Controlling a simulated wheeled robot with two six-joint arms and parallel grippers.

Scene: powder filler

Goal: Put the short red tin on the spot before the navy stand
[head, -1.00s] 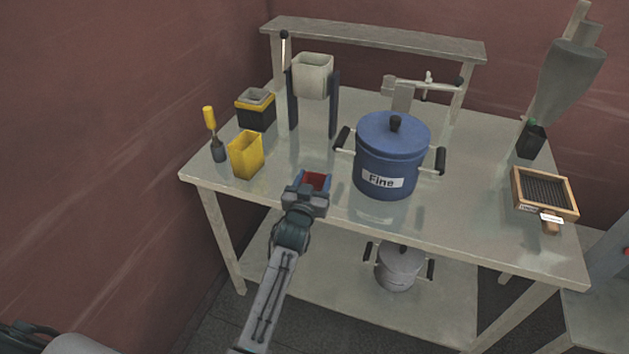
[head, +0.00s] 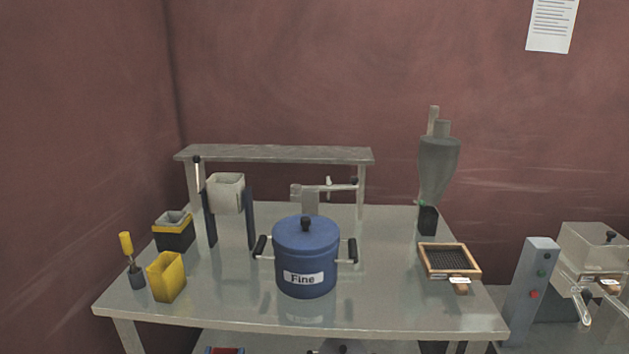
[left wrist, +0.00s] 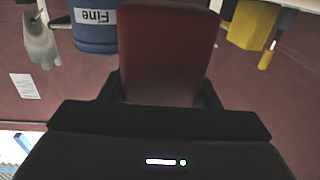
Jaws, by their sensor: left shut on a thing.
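The red tin (left wrist: 165,50) fills the upper middle of the left wrist view, held close to the camera. My left gripper (left wrist: 163,94) is shut on it, with the fingers on either side. In the head view only a red sliver with blue fingertips (head: 225,350) shows at the bottom edge, below the table's front edge in the picture. The navy stand (head: 250,222) has two navy posts with a pale grey hopper (head: 228,194) between them. The table before it looks bare. My right gripper is not in view.
A blue pot (head: 305,262) labelled "Fine" stands right of the stand, its side handles sticking out. A yellow container (head: 166,277), a yellow-handled tool (head: 126,245) and a black-and-yellow box (head: 174,235) stand left. A framed tray (head: 449,260) lies right. A shelf (head: 275,155) spans the back.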

